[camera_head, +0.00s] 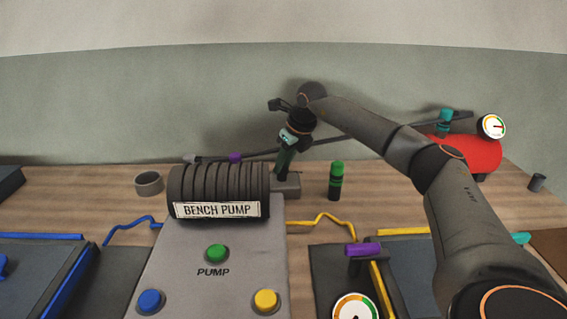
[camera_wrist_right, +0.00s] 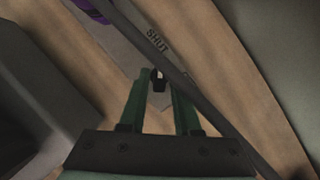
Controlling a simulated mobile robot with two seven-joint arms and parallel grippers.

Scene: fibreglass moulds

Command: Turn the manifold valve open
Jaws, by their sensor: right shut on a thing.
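The manifold, a grey block (camera_head: 289,187), sits on the bench behind the bench pump, at its right end. My right gripper (camera_head: 283,166) comes down on it from above, its green fingers pointing downward. In the right wrist view the two fingers (camera_wrist_right: 158,82) are shut on a small dark valve handle (camera_wrist_right: 157,76). My left gripper is not in view.
The ribbed bench pump (camera_head: 218,188) stands just left. A dark hose (camera_head: 355,136) with a purple band (camera_head: 235,157) runs close to my gripper. A red tank (camera_head: 470,153) with a gauge (camera_head: 492,126) is at the back right.

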